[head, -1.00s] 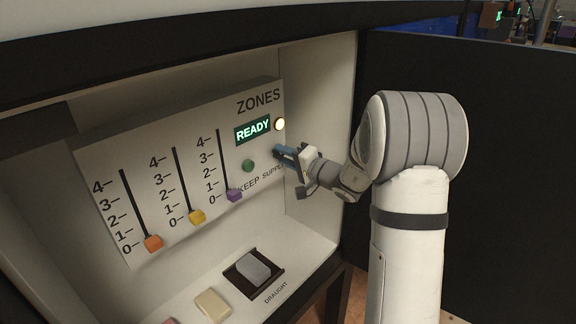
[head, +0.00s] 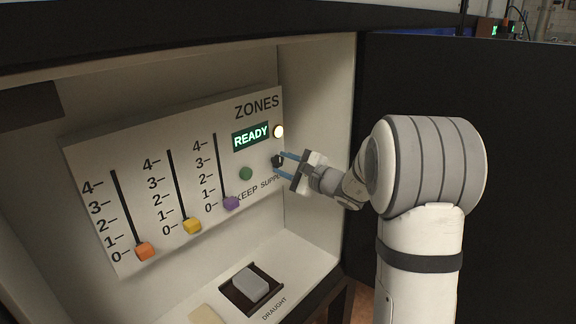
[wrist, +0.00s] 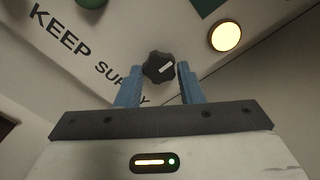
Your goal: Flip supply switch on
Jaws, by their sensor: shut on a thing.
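The supply switch is a black lobed knob (head: 277,161) with a white mark, at the right of the panel above the partly covered word SUPPLY. A round lamp (head: 278,131) above the knob is lit warm white.
The ZONES panel has a lit READY sign (head: 251,137), a green button (head: 245,173) and orange (head: 145,251), yellow (head: 192,226) and purple (head: 231,203) sliders, all near 0. A grey draught rocker (head: 250,285) sits below. The cabinet's side wall (head: 318,150) is close on the right.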

